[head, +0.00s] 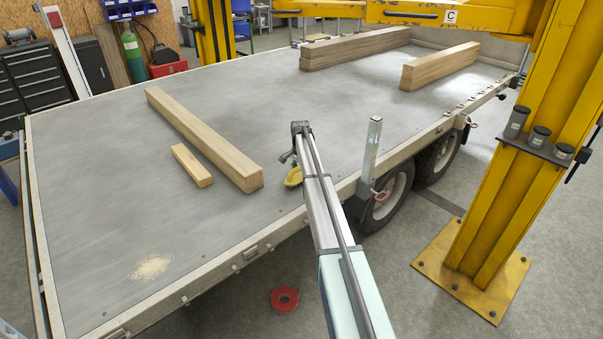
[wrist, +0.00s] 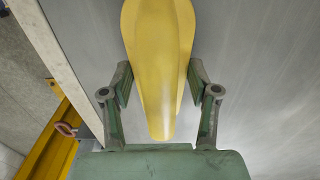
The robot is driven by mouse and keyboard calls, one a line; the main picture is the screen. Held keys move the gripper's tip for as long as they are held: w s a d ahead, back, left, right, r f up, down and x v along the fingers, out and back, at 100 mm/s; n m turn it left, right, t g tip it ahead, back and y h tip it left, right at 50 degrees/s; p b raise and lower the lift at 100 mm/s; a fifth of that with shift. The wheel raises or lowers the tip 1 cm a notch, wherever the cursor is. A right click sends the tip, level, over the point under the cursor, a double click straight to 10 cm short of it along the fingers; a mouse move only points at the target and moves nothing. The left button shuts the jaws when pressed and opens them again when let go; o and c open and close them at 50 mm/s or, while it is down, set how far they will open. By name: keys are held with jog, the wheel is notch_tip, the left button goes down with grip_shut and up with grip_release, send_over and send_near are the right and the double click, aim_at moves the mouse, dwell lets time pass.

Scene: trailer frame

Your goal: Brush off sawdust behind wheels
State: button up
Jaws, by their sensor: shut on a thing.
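My gripper (wrist: 160,85) is shut on a yellow brush (wrist: 158,60), one finger on each side of its smooth body; no bristles show. In the head view the brush (head: 293,178) is a small yellow shape low over the trailer bed (head: 90,190), near its right edge, partly hidden by my arm. I cannot tell whether it touches the bed. A pale sawdust patch (head: 151,267) lies on the bed at the lower left, well apart from my gripper. Two trailer wheels, the nearer wheel (head: 390,195) and the farther wheel (head: 438,157), stand below the right edge.
A long wooden beam (head: 205,140) and a short block (head: 191,165) lie on the bed left of my arm. More beams (head: 440,66) lie farther back. An upright metal post (head: 371,150) and a yellow column (head: 525,150) stand right. Bed around the sawdust is clear.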

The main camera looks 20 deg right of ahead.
jog(key=shift+s+a, duration=0.1)
jog(key=shift+a, duration=0.3)
jog(key=shift+s+a+r, duration=0.1)
jog(key=shift+a+r, duration=0.15)
jog(key=shift+d+r+p, duration=0.1)
jog(key=shift+r+p, duration=1.4)
jog(key=shift+r, duration=2.3)
